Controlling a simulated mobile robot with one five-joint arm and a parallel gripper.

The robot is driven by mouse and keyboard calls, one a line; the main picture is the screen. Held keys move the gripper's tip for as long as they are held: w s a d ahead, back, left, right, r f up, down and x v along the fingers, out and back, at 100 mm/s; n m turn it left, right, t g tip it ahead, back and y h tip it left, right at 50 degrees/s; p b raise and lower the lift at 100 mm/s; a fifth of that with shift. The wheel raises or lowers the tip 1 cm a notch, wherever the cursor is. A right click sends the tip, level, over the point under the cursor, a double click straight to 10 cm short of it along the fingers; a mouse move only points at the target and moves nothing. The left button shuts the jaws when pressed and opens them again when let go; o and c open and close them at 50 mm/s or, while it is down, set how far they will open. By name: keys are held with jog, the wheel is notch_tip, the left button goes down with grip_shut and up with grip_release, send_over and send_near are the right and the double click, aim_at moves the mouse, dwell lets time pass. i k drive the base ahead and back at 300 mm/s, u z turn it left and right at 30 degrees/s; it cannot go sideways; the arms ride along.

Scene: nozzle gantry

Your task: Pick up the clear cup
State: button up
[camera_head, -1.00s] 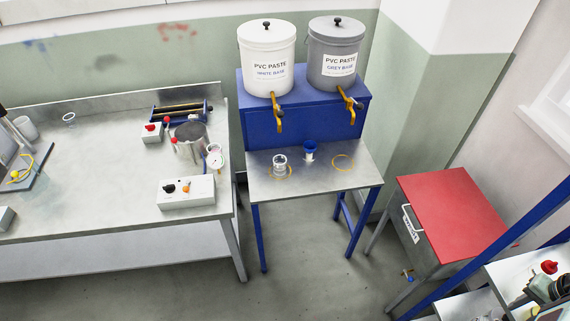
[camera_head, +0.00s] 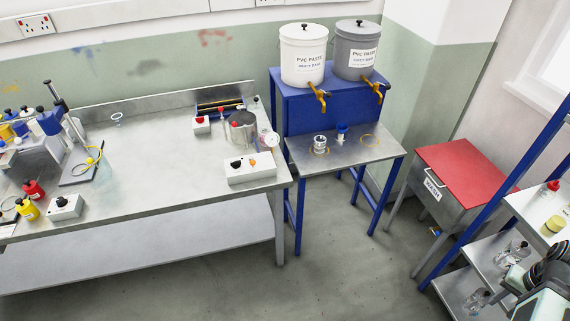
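A small clear cup (camera_head: 320,142) stands upright on the small metal-topped stand (camera_head: 363,151), at a yellow ring below the white tub's tap. More clear vessels stand on the right-hand rack, one on the middle shelf (camera_head: 515,252) and one on the lower shelf (camera_head: 478,298). Part of my arm, dark and pale, shows at the bottom right corner, in front of the rack. My gripper's fingers cannot be made out there, so I cannot see whether they are open. Nothing of mine is near the cup on the stand.
A blue-capped item (camera_head: 342,132) stands beside the cup. The white tub (camera_head: 303,58) and grey tub (camera_head: 357,52) with yellow taps stand behind. A long bench (camera_head: 150,185) is at left. A red-topped bin (camera_head: 460,165) and the blue-posted rack are at right. The middle floor (camera_head: 345,275) is clear.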

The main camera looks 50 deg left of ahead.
aim_at(320, 144)
jog(key=k, duration=1.05)
jog(key=u, duration=1.95)
jog(key=i, duration=1.05)
jog(key=z, duration=0.05)
